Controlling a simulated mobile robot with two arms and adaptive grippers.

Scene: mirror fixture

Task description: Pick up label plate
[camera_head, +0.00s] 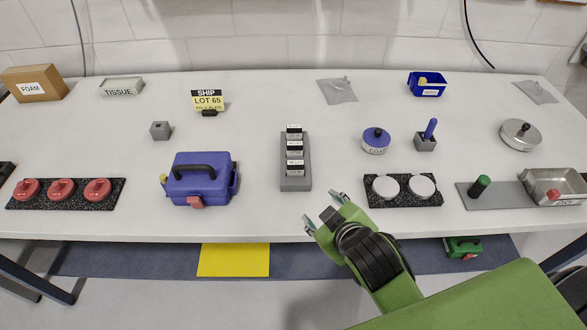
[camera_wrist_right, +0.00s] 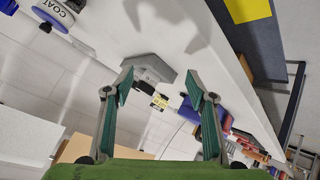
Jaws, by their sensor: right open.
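In the right wrist view, the grey rack (camera_wrist_right: 150,63) shows beyond and between the open fingertips (camera_wrist_right: 158,82); the label plates cannot be made out clearly there. My left gripper is not in view.
A blue case (camera_head: 195,180) stands left of the rack, and a black tray with white round pieces (camera_head: 403,189) lies right of the gripper. A yellow SHIP LOT 65 sign (camera_head: 208,101) stands behind. The table between rack and sign is clear.

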